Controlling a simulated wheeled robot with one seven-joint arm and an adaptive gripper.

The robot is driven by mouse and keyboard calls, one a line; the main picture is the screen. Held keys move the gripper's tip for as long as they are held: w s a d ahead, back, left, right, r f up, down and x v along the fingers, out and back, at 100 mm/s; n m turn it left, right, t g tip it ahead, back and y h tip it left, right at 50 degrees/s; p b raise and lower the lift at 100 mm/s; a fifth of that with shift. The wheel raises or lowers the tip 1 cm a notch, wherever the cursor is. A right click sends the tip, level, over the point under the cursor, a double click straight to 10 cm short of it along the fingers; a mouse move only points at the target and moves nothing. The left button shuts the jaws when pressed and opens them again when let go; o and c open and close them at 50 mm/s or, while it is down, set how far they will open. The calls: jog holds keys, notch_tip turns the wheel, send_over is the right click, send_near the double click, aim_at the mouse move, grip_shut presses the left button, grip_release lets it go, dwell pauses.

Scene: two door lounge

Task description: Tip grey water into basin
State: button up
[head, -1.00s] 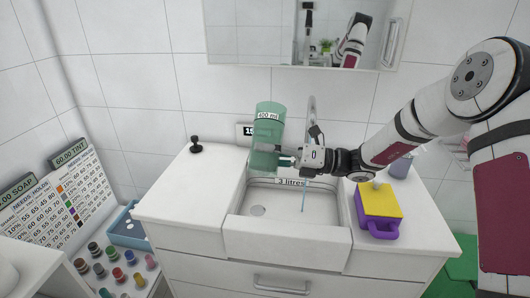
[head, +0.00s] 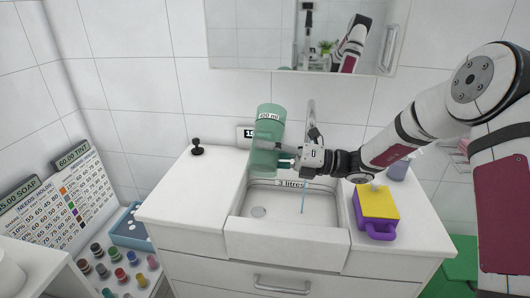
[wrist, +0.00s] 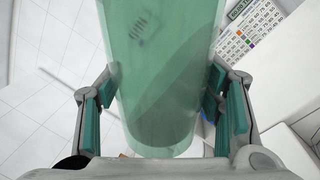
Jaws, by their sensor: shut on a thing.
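My gripper (head: 287,161) is shut on a translucent green beaker (head: 267,128) labelled 400 ml and holds it above the back left part of the white basin (head: 287,238). The beaker looks close to upright, leaning slightly. In the wrist view the beaker (wrist: 165,75) fills the space between the teal finger pads. A darker band shows in its lower part; I cannot tell how much liquid is inside. The basin is marked 3 litres.
A purple container with a yellow top (head: 376,205) stands right of the basin. A black knob (head: 197,147) is on the left counter, which is otherwise clear. A small display (head: 247,132) stands behind the beaker. Paint pots and a blue tray (head: 130,231) are at the lower left.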

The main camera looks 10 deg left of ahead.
aim_at(265, 132)
jog(key=shift+r, duration=0.15)
jog(key=shift+s+r+m+p, duration=0.2)
jog(key=shift+r+m+p, duration=0.6)
jog(key=shift+m, duration=0.2)
jog(key=shift+s+r+m+t+p, duration=0.1)
jog(key=shift+r+m+t+p, duration=0.3)
jog(key=shift+r+m+p, duration=0.4)
jog(key=shift+r+m, duration=0.15)
jog(key=shift+m, duration=0.15)
dwell(0.4)
jog(key=shift+w+r+m, duration=0.6)
jog(key=shift+r+m, duration=0.25)
jog(key=shift+m, duration=0.05)
jog(key=shift+r, duration=0.15)
dwell(1.4)
jog(key=shift+w+r+m+t+p, duration=0.2)
jog(key=shift+r+m+t+p, duration=0.25)
jog(key=shift+r+m, duration=0.45)
